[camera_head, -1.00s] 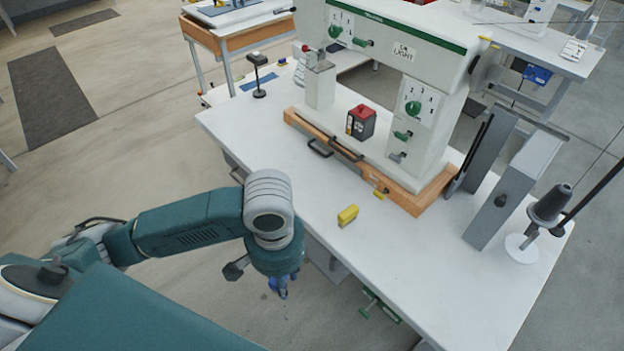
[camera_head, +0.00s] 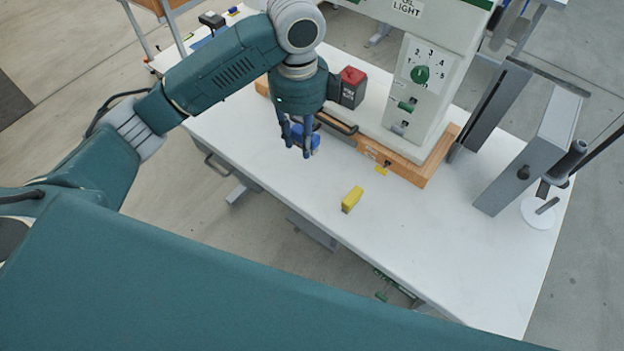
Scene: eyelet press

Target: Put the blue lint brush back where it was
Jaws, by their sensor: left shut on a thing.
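The blue lint brush (camera_head: 314,142) is between the fingers of my left gripper (camera_head: 297,148), partly hidden by them. My left gripper is shut on it and points down over the white table (camera_head: 450,245), in front of the wooden base of the press. I cannot tell whether the brush touches the table top. My right gripper is not in view.
A yellow block (camera_head: 352,199) lies on the table to the right of my left gripper. The green and white press (camera_head: 430,75) stands behind on its wooden base (camera_head: 408,166). A red and black box (camera_head: 352,86) is close behind the gripper. The front right of the table is clear.

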